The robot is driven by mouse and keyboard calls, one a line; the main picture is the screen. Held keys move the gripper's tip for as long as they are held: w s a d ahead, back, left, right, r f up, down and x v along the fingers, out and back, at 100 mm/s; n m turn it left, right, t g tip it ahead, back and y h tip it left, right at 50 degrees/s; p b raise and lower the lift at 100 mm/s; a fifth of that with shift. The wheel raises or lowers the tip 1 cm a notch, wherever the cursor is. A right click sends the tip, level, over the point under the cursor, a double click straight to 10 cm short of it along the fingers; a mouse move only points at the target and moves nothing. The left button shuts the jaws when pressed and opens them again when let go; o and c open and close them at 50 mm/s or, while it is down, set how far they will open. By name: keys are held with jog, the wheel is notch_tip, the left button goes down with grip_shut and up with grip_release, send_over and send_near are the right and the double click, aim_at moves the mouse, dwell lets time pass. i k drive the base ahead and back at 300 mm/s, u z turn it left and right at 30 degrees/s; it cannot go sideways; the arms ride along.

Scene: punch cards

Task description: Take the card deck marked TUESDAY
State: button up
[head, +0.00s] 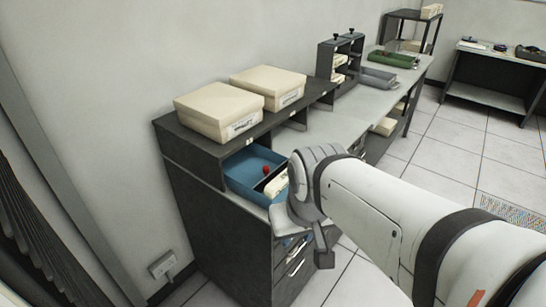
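No deck can be read as TUESDAY from here; the labels are too small. A cream deck or bundle (276,186) lies in a blue tray (238,187) at the near end of the grey bench, partly hidden by my arm. My gripper (306,246) is at the front of the bench, just right of and below the tray in the picture. Its fingers are hard to make out, so I cannot tell whether it is open or holds anything.
Two cream boxes with labels, a left one (218,110) and a right one (269,86), stand on the raised shelf. A small red object (266,170) is in the blue tray. Farther along are a grey tray (378,78) and a green tray (392,59). Tiled floor lies open at right.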

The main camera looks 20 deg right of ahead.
aim_at(278, 185)
jog(key=z, duration=0.3)
jog(key=k, duration=0.6)
jog(key=z, duration=0.35)
jog(key=i, duration=1.2)
jog(key=u, duration=0.15)
